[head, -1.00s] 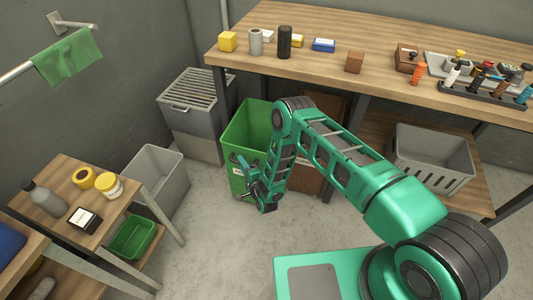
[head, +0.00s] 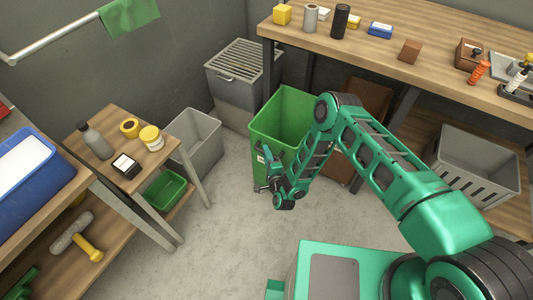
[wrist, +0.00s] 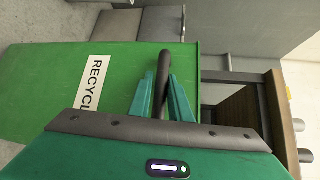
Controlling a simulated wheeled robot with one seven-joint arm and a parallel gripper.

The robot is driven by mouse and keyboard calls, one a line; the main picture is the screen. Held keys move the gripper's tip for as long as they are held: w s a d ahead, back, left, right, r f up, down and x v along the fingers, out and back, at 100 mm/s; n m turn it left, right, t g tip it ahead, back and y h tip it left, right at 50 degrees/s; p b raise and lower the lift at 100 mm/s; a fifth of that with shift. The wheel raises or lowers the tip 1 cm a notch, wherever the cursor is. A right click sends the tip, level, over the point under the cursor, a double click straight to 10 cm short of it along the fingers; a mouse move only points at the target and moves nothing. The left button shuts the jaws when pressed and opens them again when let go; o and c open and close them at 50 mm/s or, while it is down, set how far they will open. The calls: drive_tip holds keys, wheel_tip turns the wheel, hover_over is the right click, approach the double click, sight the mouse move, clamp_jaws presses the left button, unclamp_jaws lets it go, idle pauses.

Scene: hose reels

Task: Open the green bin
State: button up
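The green bin (head: 272,157) stands on the floor in front of the workbench. In the head view I look down into its green inside, and no raised lid shows. In the wrist view its front panel (wrist: 60,84) carries a white label with sideways lettering, "RECYCL", cut off by my gripper. A dark bar handle (wrist: 164,63) stands out from the panel near its top edge. My gripper (wrist: 161,76) has one teal finger on each side of this bar, close against it, and looks shut on it.
A grey bin with a slatted top (head: 240,84) stands behind to the left. An open grey bin (head: 195,143) and a small wooden table (head: 100,120) are left. The workbench (head: 440,62) is behind, with a grey crate (head: 478,172) below. Floor (head: 225,220) in front is clear.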

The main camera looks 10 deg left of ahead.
idle(0.3)
drive_tip(key=v, duration=1)
drive_tip(key=shift+s, duration=0.4)
drive_tip(key=shift+d, duration=0.15)
